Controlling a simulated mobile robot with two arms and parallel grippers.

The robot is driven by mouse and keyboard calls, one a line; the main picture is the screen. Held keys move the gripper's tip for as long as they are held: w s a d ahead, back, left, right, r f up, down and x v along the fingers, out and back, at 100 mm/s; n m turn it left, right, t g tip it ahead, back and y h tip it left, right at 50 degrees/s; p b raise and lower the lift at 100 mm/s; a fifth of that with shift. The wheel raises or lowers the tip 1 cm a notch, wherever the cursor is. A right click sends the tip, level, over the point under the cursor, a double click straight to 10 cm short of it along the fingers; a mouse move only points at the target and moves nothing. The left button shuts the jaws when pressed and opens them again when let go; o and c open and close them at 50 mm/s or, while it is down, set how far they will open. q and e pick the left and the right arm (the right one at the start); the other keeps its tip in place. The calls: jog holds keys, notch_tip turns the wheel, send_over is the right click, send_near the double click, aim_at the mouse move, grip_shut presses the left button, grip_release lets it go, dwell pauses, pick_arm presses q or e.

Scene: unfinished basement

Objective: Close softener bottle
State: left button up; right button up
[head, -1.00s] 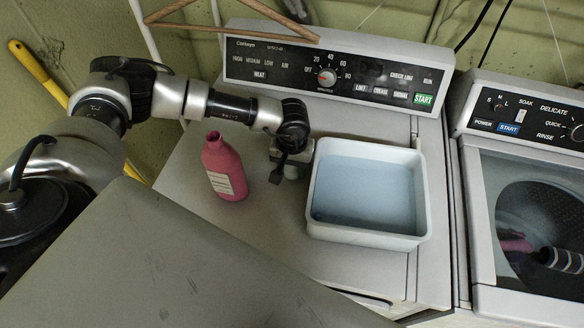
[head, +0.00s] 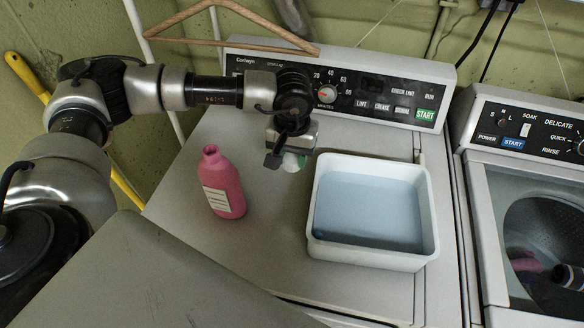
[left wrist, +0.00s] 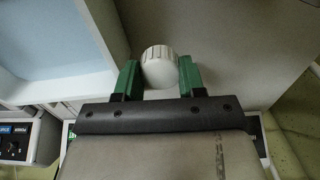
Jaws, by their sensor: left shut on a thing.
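The pink softener bottle (head: 222,182) stands upright on the dryer top with its neck open and a white label on its side. My left gripper (head: 290,158) is to the right of the bottle, apart from it and above the dryer top. In the left wrist view, the green-padded fingers are shut on a white ribbed cap (left wrist: 160,68). The cap also shows, partly hidden, in the head view (head: 293,162). My right gripper is in neither view.
A white basin (head: 430,235) of bluish liquid stands right of the bottle. The dryer's control panel (head: 375,88) rises behind. A wooden hanger (head: 262,23) is at the top, and a washer (head: 520,160) stands right. The dryer top around the bottle is clear.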

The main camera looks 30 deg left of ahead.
pick_arm(q)
jog(key=shift+r, duration=0.1)
jog(key=s+d+m+b, duration=0.1)
jog(key=s+d+m, duration=0.2)
jog(key=s, duration=0.6)
jog(key=shift+d, duration=0.35)
